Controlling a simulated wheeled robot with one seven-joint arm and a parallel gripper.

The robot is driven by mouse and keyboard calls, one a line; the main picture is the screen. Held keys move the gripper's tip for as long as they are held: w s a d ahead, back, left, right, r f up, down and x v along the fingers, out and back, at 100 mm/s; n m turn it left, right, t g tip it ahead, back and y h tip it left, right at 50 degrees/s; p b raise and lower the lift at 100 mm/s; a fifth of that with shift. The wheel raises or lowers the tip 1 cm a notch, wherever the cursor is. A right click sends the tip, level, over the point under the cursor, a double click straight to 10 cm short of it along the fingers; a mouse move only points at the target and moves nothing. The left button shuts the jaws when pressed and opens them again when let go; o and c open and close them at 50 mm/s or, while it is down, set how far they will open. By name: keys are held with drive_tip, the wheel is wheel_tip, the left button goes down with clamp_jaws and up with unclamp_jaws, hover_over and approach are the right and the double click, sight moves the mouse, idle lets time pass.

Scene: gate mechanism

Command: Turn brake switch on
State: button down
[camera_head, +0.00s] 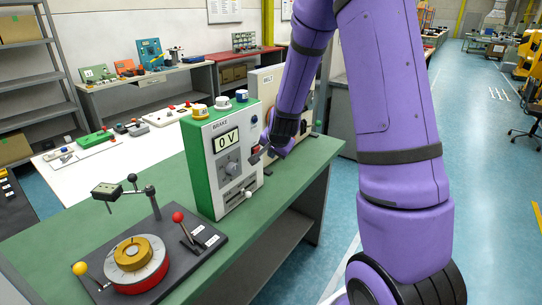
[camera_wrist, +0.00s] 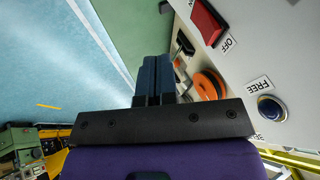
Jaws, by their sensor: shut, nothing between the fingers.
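The brake unit (camera_head: 205,176) is a green and white box labelled BRAKE on the green bench, with a display reading 0 V. Its front carries a grey knob (camera_head: 232,168) and a slider with a white ball handle (camera_head: 248,194). My gripper (camera_head: 259,155) is at the box's right front edge; whether it touches is unclear. In the wrist view my gripper's fingers (camera_wrist: 153,78) are together and empty. A red switch (camera_wrist: 207,21) beside an OFF label shows there on a light panel, right of and apart from the fingertips. I cannot tell which box this panel belongs to.
A BELT box (camera_head: 266,82) stands behind the brake unit, partly hidden by my arm. A base with a red-yellow disc (camera_head: 140,262) and red-knobbed lever (camera_head: 178,217) stands at front left. A blue button (camera_wrist: 271,108) and orange disc (camera_wrist: 209,84) show in the wrist view.

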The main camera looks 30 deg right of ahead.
drive_tip(key=shift+s+v, duration=0.25)
drive_tip(key=shift+v, duration=2)
